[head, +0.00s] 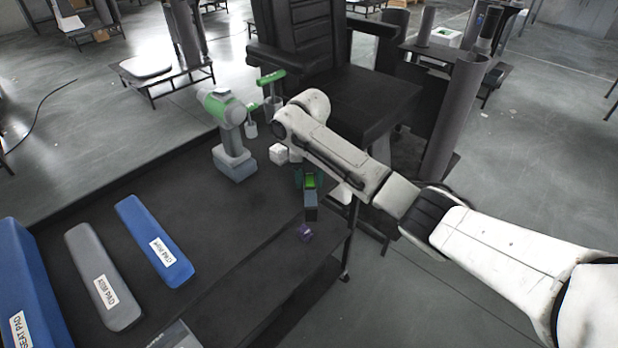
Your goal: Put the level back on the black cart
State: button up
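The black cart (215,205) has a dark flat top that fills the left and middle of the head view. A small dark-and-green device (309,179) sits near the cart's right edge, beside a grey block (311,205). A tool with a green bar on top (271,77) stands at the cart's far corner. I cannot tell for certain which of these is the level. My white arm reaches in from the right, over the cart's right edge. Its forearm covers what lies behind it.
A grey-green drill (230,135) stands on the cart, with a white cube (279,153) and purple piece (304,232) nearby. Blue (153,241) and grey (103,277) pads lie at left. A black chair (345,95) stands behind. Bare cart top lies between pads and drill.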

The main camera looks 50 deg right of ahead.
jog(key=shift+o, duration=1.3)
jog(key=shift+r, duration=0.1)
notch_tip(320, 180, up, 12)
jog(key=p, duration=0.1)
